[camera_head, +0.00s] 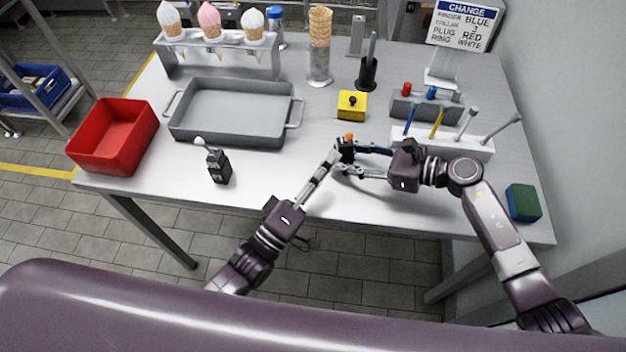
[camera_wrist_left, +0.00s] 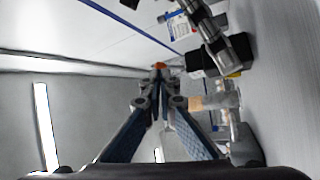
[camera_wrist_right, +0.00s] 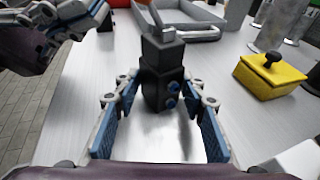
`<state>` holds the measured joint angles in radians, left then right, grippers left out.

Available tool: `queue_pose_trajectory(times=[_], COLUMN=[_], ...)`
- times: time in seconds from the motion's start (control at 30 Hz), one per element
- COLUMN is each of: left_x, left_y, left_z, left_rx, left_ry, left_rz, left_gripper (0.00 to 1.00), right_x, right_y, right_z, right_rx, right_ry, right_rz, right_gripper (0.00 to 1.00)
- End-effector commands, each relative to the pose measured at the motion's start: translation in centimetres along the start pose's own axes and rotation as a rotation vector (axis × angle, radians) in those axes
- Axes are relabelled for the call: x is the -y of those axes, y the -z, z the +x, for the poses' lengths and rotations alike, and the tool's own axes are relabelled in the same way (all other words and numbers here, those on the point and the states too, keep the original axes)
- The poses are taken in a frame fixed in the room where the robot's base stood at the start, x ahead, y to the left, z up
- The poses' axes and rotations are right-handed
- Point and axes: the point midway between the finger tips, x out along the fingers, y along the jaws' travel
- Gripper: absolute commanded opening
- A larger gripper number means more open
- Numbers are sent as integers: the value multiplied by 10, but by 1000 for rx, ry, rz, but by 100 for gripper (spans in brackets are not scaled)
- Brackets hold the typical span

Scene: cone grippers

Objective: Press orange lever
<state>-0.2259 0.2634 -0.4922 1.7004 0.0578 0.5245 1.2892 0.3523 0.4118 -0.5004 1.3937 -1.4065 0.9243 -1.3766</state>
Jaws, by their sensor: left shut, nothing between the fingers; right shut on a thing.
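A small black device (camera_head: 346,150) with an orange lever tip (camera_head: 349,136) stands near the middle of the table's front half. My right gripper (camera_head: 358,160) is shut on its body from the right; the dark body with blue bolts (camera_wrist_right: 162,88) shows between the fingers in the right wrist view. My left gripper (camera_head: 336,155) is shut and empty, its fingertips close beside the device. In the left wrist view the orange tip (camera_wrist_left: 158,65) lies just beyond the closed fingertips. I cannot tell whether they touch it.
A yellow box (camera_head: 351,106) stands behind my grippers, a white tool rack (camera_head: 455,149) to the right. The front middle is clear.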

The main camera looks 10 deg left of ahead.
Motion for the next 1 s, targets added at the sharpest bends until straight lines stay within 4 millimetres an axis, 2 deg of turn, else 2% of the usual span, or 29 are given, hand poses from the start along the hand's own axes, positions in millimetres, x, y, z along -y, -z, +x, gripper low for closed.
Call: queue_pose_trajectory(times=[0.1,0.3,1.0], left_x=[0,0,-2], left_y=[0,0,3], left_z=[17,29,32], left_rx=[-1,0,-3], left_ry=[-2,1,40], left_rz=[-1,0,-38], left_gripper=[0,0,0], right_x=[0,0,0], right_y=[1,1,1], right_z=[0,0,0], right_rx=[-1,-1,-1], right_ry=[1,1,1], right_rz=[0,0,0], right_gripper=[24,24,24])
